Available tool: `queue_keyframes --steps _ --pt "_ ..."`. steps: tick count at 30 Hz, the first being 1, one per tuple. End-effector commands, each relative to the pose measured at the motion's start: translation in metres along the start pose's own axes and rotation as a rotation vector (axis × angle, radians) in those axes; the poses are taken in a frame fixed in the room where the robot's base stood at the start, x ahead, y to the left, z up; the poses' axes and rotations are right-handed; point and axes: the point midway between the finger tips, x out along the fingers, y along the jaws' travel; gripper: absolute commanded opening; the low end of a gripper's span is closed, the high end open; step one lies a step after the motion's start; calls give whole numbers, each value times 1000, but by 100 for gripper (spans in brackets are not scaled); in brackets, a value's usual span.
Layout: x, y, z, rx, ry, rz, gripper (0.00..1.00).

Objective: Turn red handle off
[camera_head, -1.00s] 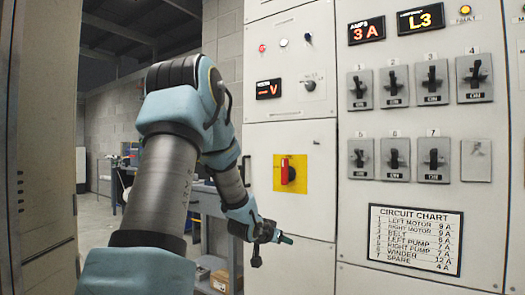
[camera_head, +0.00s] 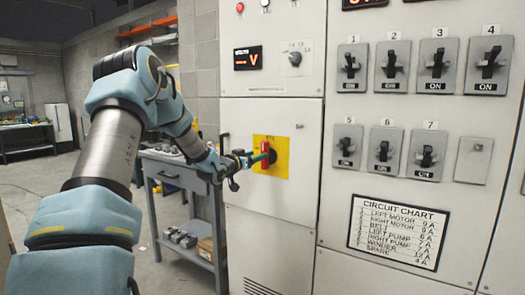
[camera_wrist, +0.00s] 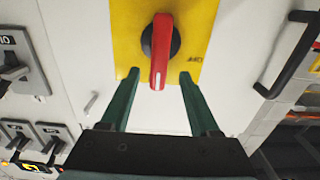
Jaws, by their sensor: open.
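The red handle (camera_wrist: 161,52) sits on a black round base on a yellow plate (camera_wrist: 207,12) on the cabinet front. In the wrist view the handle's long side runs up and down the picture. My gripper (camera_wrist: 159,80) is open, with one green finger on each side of the handle's lower end. A gap shows on both sides and I see no contact. In the head view my gripper (camera_head: 258,158) is at the left of the yellow plate and partly covers the red handle (camera_head: 266,152).
Numbered breaker switches (camera_head: 392,62) fill the panel to the right, above a circuit chart (camera_head: 399,230). A rotary knob (camera_head: 295,59) and a lit display (camera_head: 248,58) are above the handle. A grey workbench (camera_head: 178,175) stands left of the cabinet, behind my arm.

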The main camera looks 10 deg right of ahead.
Motion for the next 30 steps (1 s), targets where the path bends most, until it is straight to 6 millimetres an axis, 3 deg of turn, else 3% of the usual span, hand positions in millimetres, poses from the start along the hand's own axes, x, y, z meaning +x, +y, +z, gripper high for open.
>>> queue_keyframes --steps 3,9,22,30 --pt "24 0 -2 -1 1 1 62" --pt "50 0 -1 -1 0 0 62" --pt "60 0 0 0 0 -1 62" --pt "60 0 0 -1 -1 -1 33"
